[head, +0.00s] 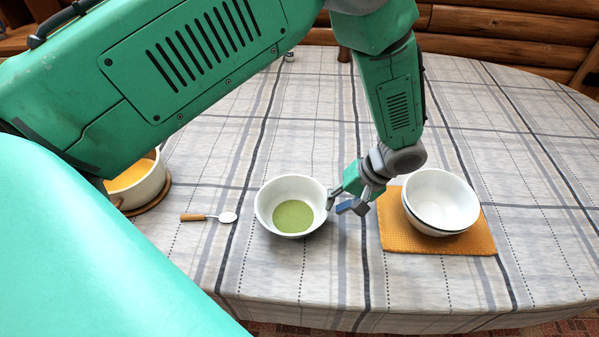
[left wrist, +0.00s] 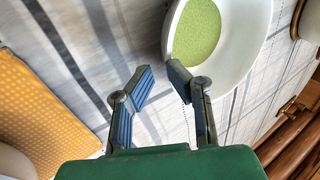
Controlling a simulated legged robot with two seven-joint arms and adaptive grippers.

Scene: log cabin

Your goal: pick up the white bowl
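A white bowl (head: 265,207) with green contents stands upright on the table; it also shows in the left wrist view (left wrist: 236,84). Two empty-looking white bowls (head: 440,200) are stacked on an orange mat (head: 440,243) at the right. My left gripper (head: 338,204) is at the right rim of the bowl with green contents. In the left wrist view my left gripper (left wrist: 160,76) is open with nothing between its fingers. One fingertip overlaps the bowl's rim; I cannot tell whether it touches. My right gripper is not in view.
A spoon (head: 208,217) with a wooden handle lies left of the green-filled bowl. A white pot (head: 147,186) with orange contents stands on a wooden trivet (head: 152,202) at the far left, partly behind my arm. The tablecloth (head: 300,282) in front is clear.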

